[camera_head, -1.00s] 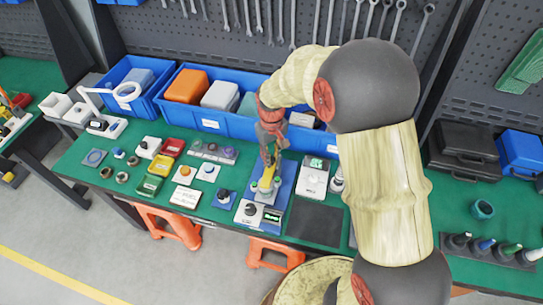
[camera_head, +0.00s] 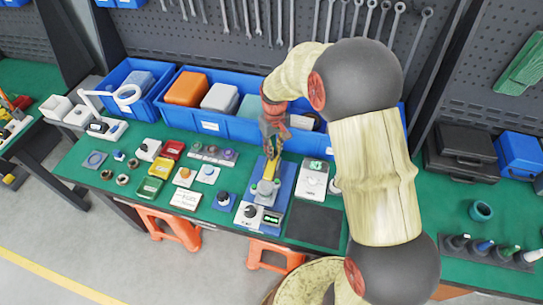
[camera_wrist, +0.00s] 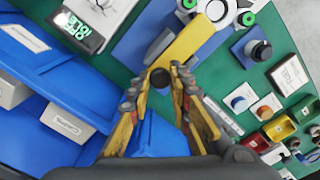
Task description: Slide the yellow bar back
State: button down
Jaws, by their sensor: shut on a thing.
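The yellow bar (camera_head: 269,171) lies along the blue base (camera_head: 285,182) of a test fixture on the green bench. In the wrist view the yellow bar (camera_wrist: 192,42) runs from round fittings (camera_wrist: 215,10) to a dark round knob (camera_wrist: 160,77) at its near end. My gripper (camera_head: 272,157) is over the bar's back end. In the wrist view the fingertips of my gripper (camera_wrist: 157,80) are closed at both sides of the knob end. The exact contact is partly hidden by the fingers.
Blue bins (camera_head: 210,121) stand close behind the fixture. A white device with a display (camera_head: 313,179) stands at its right, and a black knob unit (camera_head: 248,214) at its front. Small parts (camera_head: 187,176) fill the bench at left. A dark mat (camera_head: 314,226) lies bare at front right.

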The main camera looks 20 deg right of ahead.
jog(key=shift+w+d+r, duration=0.1)
jog(key=shift+w+d, duration=0.35)
jog(key=shift+w, duration=0.25)
jog(key=shift+w+d, duration=0.4)
jog(key=shift+w, duration=0.3)
jog(key=c, duration=1.6)
grip_release()
jog(key=shift+d, duration=0.1)
notch_tip(320, 180, up, 12)
jog(key=shift+f, duration=0.1)
jog(key=shift+w, duration=0.1)
